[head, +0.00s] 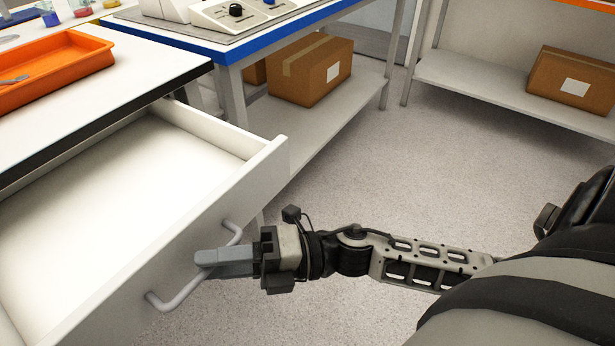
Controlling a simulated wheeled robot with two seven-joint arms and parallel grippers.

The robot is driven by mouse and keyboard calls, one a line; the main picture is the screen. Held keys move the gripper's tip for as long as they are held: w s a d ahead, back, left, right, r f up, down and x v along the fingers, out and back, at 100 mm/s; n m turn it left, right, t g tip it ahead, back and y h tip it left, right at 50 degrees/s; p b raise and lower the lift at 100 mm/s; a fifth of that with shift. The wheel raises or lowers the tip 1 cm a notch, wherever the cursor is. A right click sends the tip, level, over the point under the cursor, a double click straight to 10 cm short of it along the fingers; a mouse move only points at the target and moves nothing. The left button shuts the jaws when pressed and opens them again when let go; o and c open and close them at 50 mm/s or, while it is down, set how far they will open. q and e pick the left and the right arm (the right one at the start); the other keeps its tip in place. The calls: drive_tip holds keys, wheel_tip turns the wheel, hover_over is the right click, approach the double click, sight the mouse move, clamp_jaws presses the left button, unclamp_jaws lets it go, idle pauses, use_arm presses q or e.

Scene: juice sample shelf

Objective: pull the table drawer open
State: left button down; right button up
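The table drawer (120,190) is pulled out from under the white table top at the left, and its inside looks empty. Its front carries a light bar handle (178,298). My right gripper (212,262) reaches in from the right. Its grey fingers lie across the middle of the handle and look closed on it, hiding that part of the bar. My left gripper is not in view.
An orange tray (62,82) with a small metal tool stands on the table top above the drawer. A blue-edged bench (225,50) with cardboard boxes (310,72) below stands behind. The grey floor (380,170) beyond the drawer is clear.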

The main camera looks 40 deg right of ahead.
drive_tip(key=v, duration=1.5)
drive_tip(key=shift+b, duration=0.4)
drive_tip(key=shift+s, duration=0.15)
